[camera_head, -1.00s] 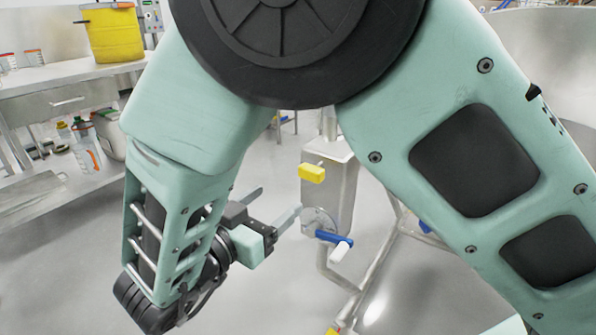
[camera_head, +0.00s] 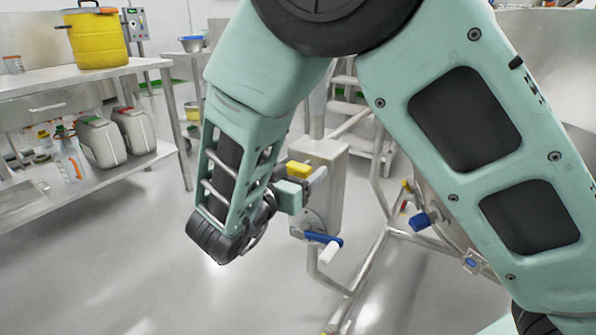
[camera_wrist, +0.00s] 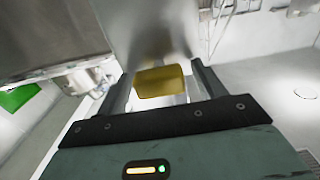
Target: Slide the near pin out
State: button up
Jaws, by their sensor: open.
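A yellow block-shaped grip (camera_head: 299,169), which looks like the near pin's head, sits on the front of a grey metal housing (camera_head: 328,165). My gripper (camera_head: 309,179) is open right at this grip. In the wrist view the yellow grip (camera_wrist: 160,81) lies between the two spread fingers of my gripper (camera_wrist: 161,72), with a gap on both sides. I cannot tell how deep it sits between them. The pin's shaft is hidden.
Bent metal tubes (camera_head: 365,265) run below and right of the housing. Another blue part (camera_head: 418,220) is on the right, beside my arm. A bench (camera_head: 100,75) with a yellow drum (camera_head: 97,38) stands at left, above white jugs (camera_head: 100,140). The floor (camera_head: 130,260) at left is clear.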

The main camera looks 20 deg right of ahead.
aim_at(295, 173)
jog(key=c, duration=1.4)
jog(key=shift+p+v, duration=0.8)
jog(key=shift+v, duration=0.25)
jog(key=shift+s+a, duration=0.2)
jog(key=shift+a, duration=0.1)
jog(key=shift+f, duration=0.1)
jog(key=o, duration=1.4)
jog(key=shift+a, duration=0.1)
jog(key=shift+s, duration=0.1)
jog(key=p+v, duration=0.2)
jog(key=v, duration=1.5)
jog(key=shift+a+p, duration=0.15)
jog(key=shift+p, duration=0.25)
